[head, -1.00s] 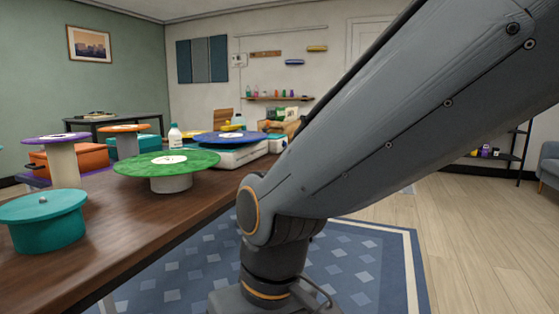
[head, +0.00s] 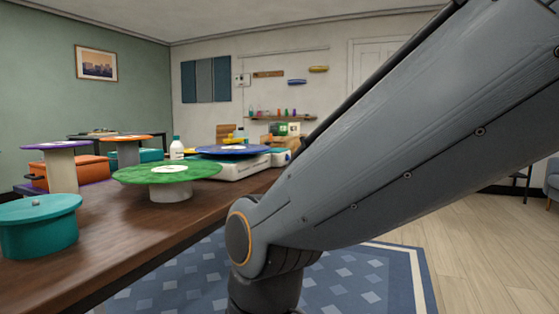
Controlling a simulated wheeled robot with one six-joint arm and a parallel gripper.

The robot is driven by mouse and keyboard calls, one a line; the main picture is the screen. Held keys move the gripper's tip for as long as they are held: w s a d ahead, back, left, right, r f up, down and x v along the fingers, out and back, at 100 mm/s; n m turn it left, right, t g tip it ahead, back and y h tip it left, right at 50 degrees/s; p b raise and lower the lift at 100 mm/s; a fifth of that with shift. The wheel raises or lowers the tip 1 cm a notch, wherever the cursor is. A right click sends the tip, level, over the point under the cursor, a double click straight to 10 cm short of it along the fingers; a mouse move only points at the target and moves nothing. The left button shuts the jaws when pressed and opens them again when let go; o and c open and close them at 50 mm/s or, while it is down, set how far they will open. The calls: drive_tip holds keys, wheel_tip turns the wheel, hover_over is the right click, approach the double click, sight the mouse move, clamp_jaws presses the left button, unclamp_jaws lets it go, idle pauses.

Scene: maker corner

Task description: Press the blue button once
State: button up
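A wide blue disc (head: 238,150) with a pale label on top sits over a low white box (head: 238,167) towards the far end of the wooden table. It looks like the blue button, but its mounting is partly hidden behind the green disc in front. A small blue patch also shows at the right end of the white box. My grey arm fills the right side of the head view, and its lower joint is beside the table. My gripper is out of view, so its distance from the blue disc cannot be told.
A green disc (head: 167,173) on a short stem stands before the blue one. A teal drum (head: 39,226), a purple disc (head: 55,145) and an orange disc (head: 124,138) stand to the left. A white bottle (head: 177,148) is behind.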

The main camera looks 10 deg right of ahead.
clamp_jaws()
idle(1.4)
